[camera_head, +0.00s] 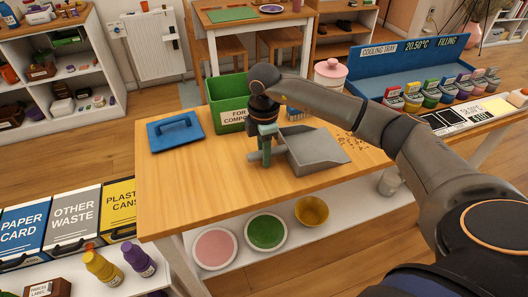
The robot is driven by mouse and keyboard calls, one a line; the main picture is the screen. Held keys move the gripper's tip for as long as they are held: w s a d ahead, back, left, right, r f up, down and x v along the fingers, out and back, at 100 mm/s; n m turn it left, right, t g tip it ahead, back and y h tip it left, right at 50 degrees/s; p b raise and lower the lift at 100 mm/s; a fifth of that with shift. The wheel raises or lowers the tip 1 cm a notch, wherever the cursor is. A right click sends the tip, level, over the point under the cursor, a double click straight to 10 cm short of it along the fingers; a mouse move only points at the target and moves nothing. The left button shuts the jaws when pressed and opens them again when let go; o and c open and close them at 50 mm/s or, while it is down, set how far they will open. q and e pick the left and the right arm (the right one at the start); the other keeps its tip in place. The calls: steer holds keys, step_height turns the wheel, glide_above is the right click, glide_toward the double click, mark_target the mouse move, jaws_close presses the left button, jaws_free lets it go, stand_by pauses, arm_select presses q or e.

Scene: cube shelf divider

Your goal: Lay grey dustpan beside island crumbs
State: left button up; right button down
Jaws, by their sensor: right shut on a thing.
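The grey dustpan (318,150) is at the middle of the wooden island top, its wide pan towards the right. My right gripper (266,156) points down and is shut on the dustpan at its left, handle end. I cannot tell whether the dustpan touches the wood or hangs just above it. Brown crumbs (355,142) lie on the island to the right of the pan, partly hidden behind my right arm. My left gripper is not in view.
A green compost box (228,112) stands behind the gripper, with a blue handled board (175,131) to its left. A pink-lidded jar (330,75) and a blue cooling tray (405,55) are at the back. The island's front left (200,185) is clear.

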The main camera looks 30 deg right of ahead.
steer(key=c, duration=0.6)
jaws_free()
steer(key=shift+o, duration=0.2)
step_height(320, 180, up, 12)
steer(key=shift+r, duration=0.25)
